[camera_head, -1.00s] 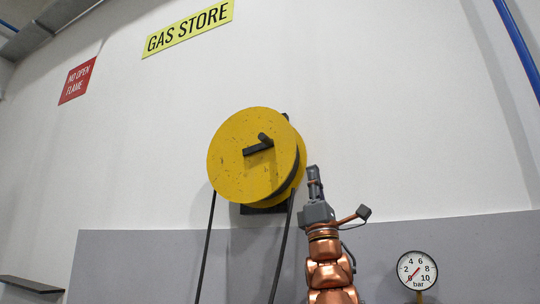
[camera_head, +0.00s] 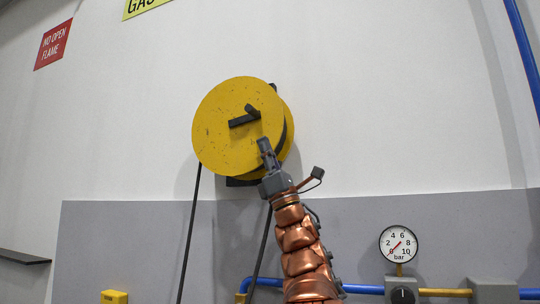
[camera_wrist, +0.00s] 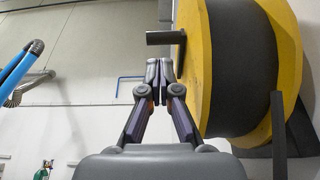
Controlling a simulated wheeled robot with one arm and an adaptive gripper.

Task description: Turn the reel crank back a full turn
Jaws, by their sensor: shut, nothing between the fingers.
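The yellow reel (camera_head: 216,148) is mounted on the wall in the head view, with a dark crank (camera_head: 243,121) on its front face. The crank's arm runs roughly sideways from the centre, and its handle (camera_head: 252,111) sticks out at the right end. My gripper (camera_head: 264,143) is shut and empty, below and slightly right of the handle in that view. In the wrist view the shut fingertips (camera_wrist: 159,62) are beside the yellow reel face (camera_wrist: 194,70), and the dark handle (camera_wrist: 164,38) projects just beyond them. A gap shows between fingertips and handle.
Dark hoses (camera_head: 190,235) hang below the reel. A pressure gauge (camera_head: 398,244) and blue pipe (camera_head: 355,288) are on the lower right wall. A yellow box (camera_head: 115,297) is at lower left.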

